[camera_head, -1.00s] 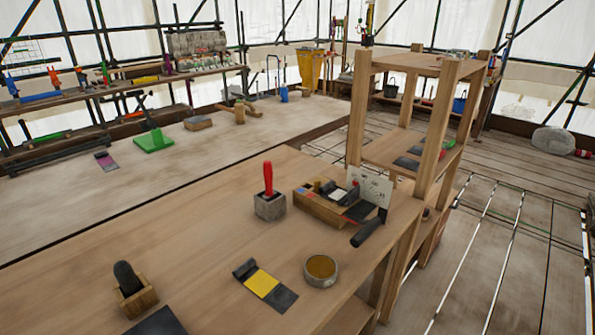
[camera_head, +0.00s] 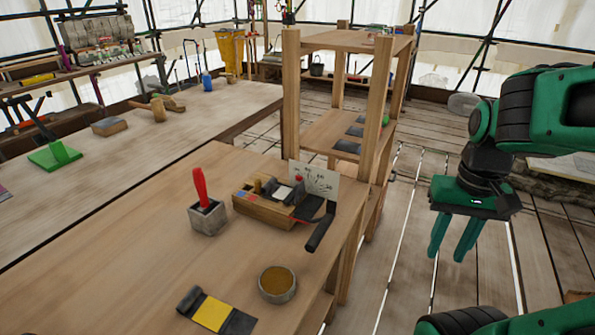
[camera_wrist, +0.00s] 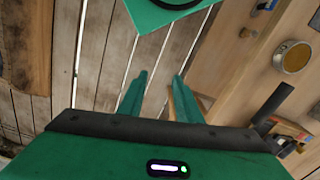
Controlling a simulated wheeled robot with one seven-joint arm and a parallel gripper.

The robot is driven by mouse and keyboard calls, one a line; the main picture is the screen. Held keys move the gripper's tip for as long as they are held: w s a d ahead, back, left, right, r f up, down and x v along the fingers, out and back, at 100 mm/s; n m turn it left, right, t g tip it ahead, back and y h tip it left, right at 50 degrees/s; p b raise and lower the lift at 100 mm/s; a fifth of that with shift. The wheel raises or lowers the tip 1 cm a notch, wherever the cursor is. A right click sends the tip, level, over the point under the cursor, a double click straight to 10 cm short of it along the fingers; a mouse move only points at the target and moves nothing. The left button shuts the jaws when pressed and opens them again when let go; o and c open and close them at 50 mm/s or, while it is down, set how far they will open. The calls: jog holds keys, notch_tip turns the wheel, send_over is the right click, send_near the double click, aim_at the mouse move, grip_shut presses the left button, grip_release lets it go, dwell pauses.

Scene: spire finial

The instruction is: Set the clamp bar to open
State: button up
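A wooden device block (camera_head: 262,208) with dark metal parts, a red knob and a white marked plate (camera_head: 314,180) stands near the bench's right edge. A black-handled bar (camera_head: 320,228), which looks like the clamp bar, sticks out at its right front. Its handle also shows in the wrist view (camera_wrist: 273,103). The marks on the plate are too small to read. My green gripper (camera_head: 450,250) hangs over the floor to the right of the bench, apart from the device. Its two fingers (camera_wrist: 158,95) are spread with nothing between them.
On the bench (camera_head: 130,235) are a stone cup with a red-handled tool (camera_head: 204,205), a round tin (camera_head: 277,283) and a black and yellow pad (camera_head: 216,311). A wooden shelf frame (camera_head: 290,100) rises behind the device. The plank floor between gripper and bench is clear.

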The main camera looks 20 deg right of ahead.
jog(key=shift+o, duration=1.1)
jog(key=shift+s+r, duration=0.2)
jog(key=n+t, duration=0.5)
jog(key=n, duration=0.1)
send_near(301, 173)
jog(key=x, duration=0.8)
jog(key=shift+s+f, duration=0.1)
jog(key=shift+f, duration=0.05)
grip_shut()
